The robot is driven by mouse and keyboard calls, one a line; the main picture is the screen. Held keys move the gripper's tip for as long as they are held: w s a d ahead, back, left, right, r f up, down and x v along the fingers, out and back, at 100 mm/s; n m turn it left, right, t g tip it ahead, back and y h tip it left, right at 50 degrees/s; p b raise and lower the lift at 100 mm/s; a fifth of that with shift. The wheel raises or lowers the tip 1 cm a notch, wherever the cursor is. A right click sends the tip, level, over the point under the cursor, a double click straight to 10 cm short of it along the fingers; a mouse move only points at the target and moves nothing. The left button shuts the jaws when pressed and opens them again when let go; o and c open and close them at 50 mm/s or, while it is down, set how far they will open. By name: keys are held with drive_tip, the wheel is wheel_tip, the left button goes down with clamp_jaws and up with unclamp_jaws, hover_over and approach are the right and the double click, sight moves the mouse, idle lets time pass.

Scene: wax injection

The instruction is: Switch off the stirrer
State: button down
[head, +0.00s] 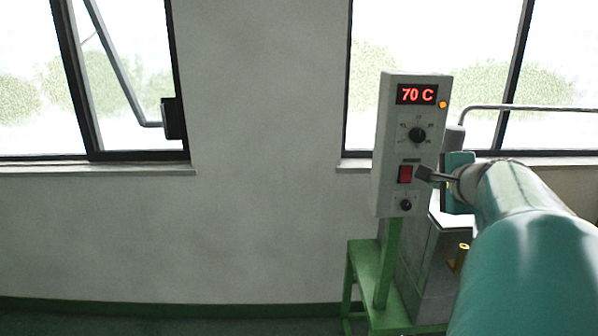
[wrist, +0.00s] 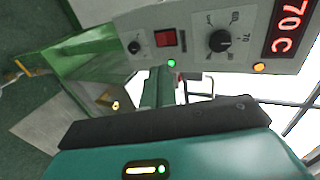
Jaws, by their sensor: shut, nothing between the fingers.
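A pale grey control box (head: 384,140) stands on a green post in the head view. Its red rocker switch (head: 405,174) sits below the middle of the panel, under a small label too small to read. The switch also shows in the wrist view (wrist: 165,38). A small black knob (head: 406,204) is below it and a larger dial (head: 417,135) above it. My gripper (head: 422,173) is shut and empty, its tip just right of the red switch. I cannot tell whether it touches the panel. Which way the switch is pressed is unclear.
The red display (head: 416,95) reads 70 C, with an orange lamp (head: 443,105) beside it. A green stand (head: 365,255) carries the box and a grey tank (head: 440,250), partly hidden by my arm. Windows are behind; the wall and floor to the left are clear.

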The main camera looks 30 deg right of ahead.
sight(405, 180)
drive_tip(key=shift+w+d, duration=0.1)
drive_tip(key=x, duration=1.3)
drive_tip(key=shift+w+d+f, duration=0.1)
drive_tip(key=shift+w+f, duration=0.1)
drive_tip(key=shift+f, duration=0.05)
drive_tip(key=shift+w+f, duration=0.15)
drive_tip(key=shift+w, duration=0.05)
drive_tip(key=shift+d, duration=0.1)
